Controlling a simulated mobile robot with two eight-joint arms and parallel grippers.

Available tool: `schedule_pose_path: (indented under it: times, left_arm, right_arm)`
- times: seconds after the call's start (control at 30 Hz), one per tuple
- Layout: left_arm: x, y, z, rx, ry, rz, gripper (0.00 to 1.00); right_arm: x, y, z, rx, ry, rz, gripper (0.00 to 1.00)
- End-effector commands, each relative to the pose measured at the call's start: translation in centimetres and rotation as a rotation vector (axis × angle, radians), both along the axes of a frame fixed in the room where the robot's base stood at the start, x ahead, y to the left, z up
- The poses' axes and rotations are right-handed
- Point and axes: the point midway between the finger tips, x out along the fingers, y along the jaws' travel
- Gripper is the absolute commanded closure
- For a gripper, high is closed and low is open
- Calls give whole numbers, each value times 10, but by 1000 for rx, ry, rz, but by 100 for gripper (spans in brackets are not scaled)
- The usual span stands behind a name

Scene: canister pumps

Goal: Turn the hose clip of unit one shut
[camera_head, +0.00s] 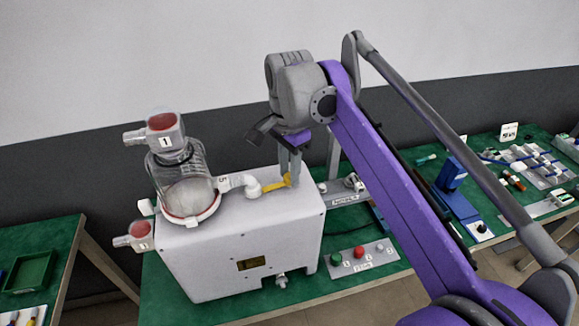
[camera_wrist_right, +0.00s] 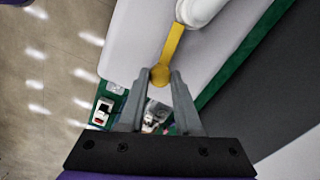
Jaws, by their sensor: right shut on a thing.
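The yellow hose clip (camera_head: 275,185) is a short lever on the white elbow pipe (camera_head: 249,184), on top of the white unit box (camera_head: 245,240). The box carries the glass canister (camera_head: 184,178), whose cap is labelled 1. My right gripper (camera_head: 290,179) reaches down from above and is shut on the lever's free end. In the right wrist view, the clip (camera_wrist_right: 173,43) runs from the white pipe (camera_wrist_right: 198,10) to a round yellow knob between the fingertips (camera_wrist_right: 160,75). The fingers hide part of the knob in the head view. My left gripper is not in view.
A panel with green and red buttons (camera_head: 366,256) lies in front of the box's right side on the green bench. A blue device (camera_head: 452,178) and small parts stand farther right. A second table with a green tray (camera_head: 29,271) is at left, across a gap.

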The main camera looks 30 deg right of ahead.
Motion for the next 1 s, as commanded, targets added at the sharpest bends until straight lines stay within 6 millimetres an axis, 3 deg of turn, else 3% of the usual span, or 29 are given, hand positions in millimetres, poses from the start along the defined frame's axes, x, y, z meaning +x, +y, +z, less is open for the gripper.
schedule_pose_path:
  times: [0.3,0.87,0.9,1.0]
  left_arm:
    - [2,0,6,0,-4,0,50]
    - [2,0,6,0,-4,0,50]
    - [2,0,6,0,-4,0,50]
    - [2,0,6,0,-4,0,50]
  right_arm:
    - [0,-1,2,-2,-2,-123,100]
    - [0,-1,1,-2,-1,-148,100]
    - [0,0,1,-1,-1,-148,60]
    - [0,0,1,-1,-1,-147,42]
